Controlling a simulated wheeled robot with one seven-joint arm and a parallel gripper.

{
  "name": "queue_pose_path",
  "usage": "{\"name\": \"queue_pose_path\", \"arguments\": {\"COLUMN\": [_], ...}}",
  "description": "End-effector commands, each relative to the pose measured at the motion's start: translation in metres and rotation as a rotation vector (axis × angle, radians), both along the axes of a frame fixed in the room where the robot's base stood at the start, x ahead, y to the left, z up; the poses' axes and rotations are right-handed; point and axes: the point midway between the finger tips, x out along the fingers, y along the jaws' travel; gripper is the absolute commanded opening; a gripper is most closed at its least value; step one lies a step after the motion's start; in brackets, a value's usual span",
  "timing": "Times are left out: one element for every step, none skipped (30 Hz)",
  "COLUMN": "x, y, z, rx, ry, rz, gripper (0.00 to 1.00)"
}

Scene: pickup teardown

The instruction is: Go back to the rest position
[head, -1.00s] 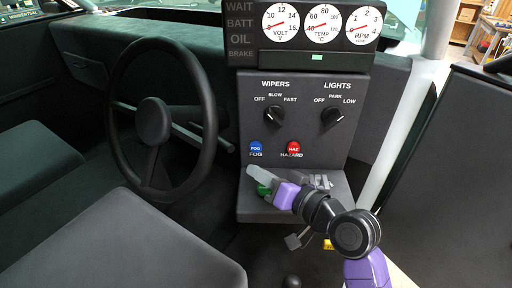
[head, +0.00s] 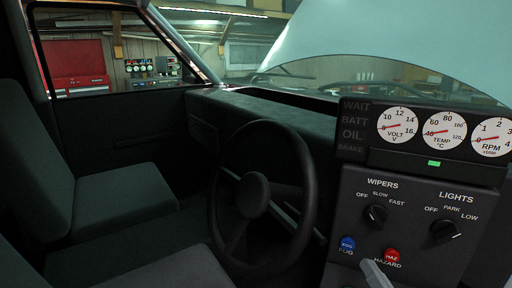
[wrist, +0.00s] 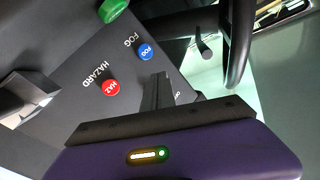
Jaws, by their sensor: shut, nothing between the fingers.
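My gripper (wrist: 157,92) shows in the wrist view with its dark fingers together and nothing between them. Its purple body fills the bottom of that view. The fingers point toward the dash panel, near the blue FOG button (wrist: 146,52) and the red HAZARD button (wrist: 111,87); I cannot tell the exact gap. The rest of my arm is out of that view.
The steering wheel (head: 263,200) stands left of the control panel (head: 400,255); its rim also shows in the wrist view (wrist: 240,45). Seats (head: 115,210) lie further left. A green round part (wrist: 112,10) and a grey block (wrist: 25,98) show beside the panel in the wrist view.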

Motion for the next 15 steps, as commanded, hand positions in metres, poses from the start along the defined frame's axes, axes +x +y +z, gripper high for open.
{"name": "queue_pose_path", "arguments": {"x": [-0.012,-0.019,-0.028,-0.036,-0.044,-0.056,-0.066,-0.076,-0.09,-0.101,-0.111,-0.125,-0.136,-0.146,-0.16], "y": [-0.003,-0.005,-0.007,-0.008,-0.009,-0.01,-0.011,-0.011,-0.011,-0.01,-0.009,-0.008,-0.007,-0.005,-0.003], "z": [-0.007,-0.01,-0.014,-0.017,-0.021,-0.026,-0.03,-0.034,-0.039,-0.042,-0.046,-0.05,-0.052,-0.055,-0.058], "rx": [-0.029,-0.046,-0.069,-0.088,-0.108,-0.134,-0.155,-0.176,-0.204,-0.224,-0.244,-0.269,-0.287,-0.306,-0.328], "ry": [-0.006,-0.012,-0.02,-0.025,-0.028,-0.032,-0.036,-0.038,-0.038,-0.039,-0.039,-0.039,-0.039,-0.036,-0.032], "rz": [-0.024,-0.038,-0.055,-0.068,-0.079,-0.093,-0.103,-0.112,-0.122,-0.128,-0.133,-0.138,-0.141,-0.143,-0.144], "gripper": [0.0,0.0,0.0,0.0,0.0,0.0,0.0,0.0,0.0,0.0,0.0,0.0,0.0,0.0,0.0]}}
